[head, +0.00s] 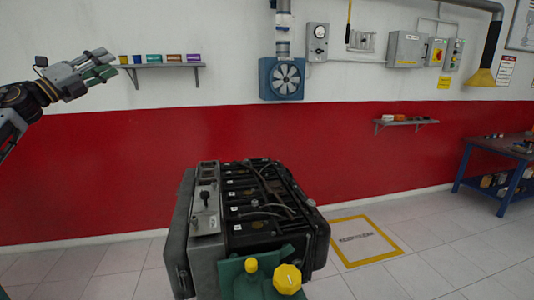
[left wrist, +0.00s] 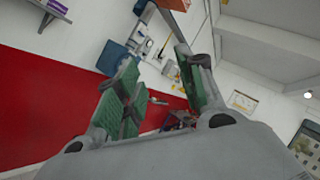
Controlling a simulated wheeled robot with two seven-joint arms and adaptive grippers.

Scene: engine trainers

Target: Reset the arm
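My left gripper (head: 97,68) is raised at the upper left in the head view, in front of the white wall. In the left wrist view my left gripper (left wrist: 158,88) shows two green-padded fingers spread apart with nothing between them. It is well above and to the left of the engine trainer (head: 245,205), and touches nothing that I can see. My right arm and gripper do not show in either view.
The engine trainer with yellow caps (head: 288,279) stands low in the middle. A wall shelf (head: 160,66) with small boxes is just right of my left gripper in the picture. A blue-legged workbench (head: 500,150) stands at the right. Tiled floor (head: 440,235) between is clear.

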